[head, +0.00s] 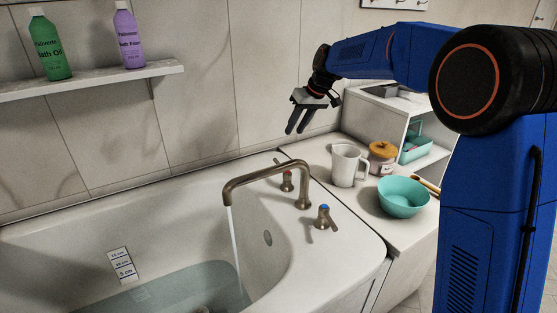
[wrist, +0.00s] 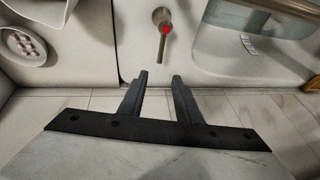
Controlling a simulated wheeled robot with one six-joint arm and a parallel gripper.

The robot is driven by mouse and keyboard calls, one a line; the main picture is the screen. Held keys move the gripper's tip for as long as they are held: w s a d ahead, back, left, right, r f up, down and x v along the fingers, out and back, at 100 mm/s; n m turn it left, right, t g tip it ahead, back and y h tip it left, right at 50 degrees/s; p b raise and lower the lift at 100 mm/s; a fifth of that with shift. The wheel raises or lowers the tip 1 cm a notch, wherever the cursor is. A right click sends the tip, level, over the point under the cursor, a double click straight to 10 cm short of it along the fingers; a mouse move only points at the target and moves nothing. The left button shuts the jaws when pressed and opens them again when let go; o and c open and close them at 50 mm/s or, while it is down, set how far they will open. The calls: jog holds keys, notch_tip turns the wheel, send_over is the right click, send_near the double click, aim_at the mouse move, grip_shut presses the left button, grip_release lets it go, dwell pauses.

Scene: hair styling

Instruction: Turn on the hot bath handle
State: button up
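The hot bath handle (head: 287,182), a bronze lever with a red mark, stands on the tub's rim behind the spout. It also shows in the wrist view (wrist: 163,42), its lever pointing down the picture toward my fingers. My gripper (head: 296,131) hangs above and behind it near the wall. In the wrist view my gripper (wrist: 156,76) is open and empty, its fingertips apart from the lever. The bronze faucet (head: 262,174) has water running from its spout into the tub. The cold handle (head: 323,217), with a blue mark, stands nearer the front of the rim.
The bathtub (head: 345,240) holds some water. A wall shelf (head: 100,79) holds two bottles. The tiled wall is close behind my gripper.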

aim_at(277, 161)
jog(key=x, duration=1.7)
jog(key=shift+w+a+f, duration=0.1)
jog(key=shift+f, duration=0.1)
grip_shut()
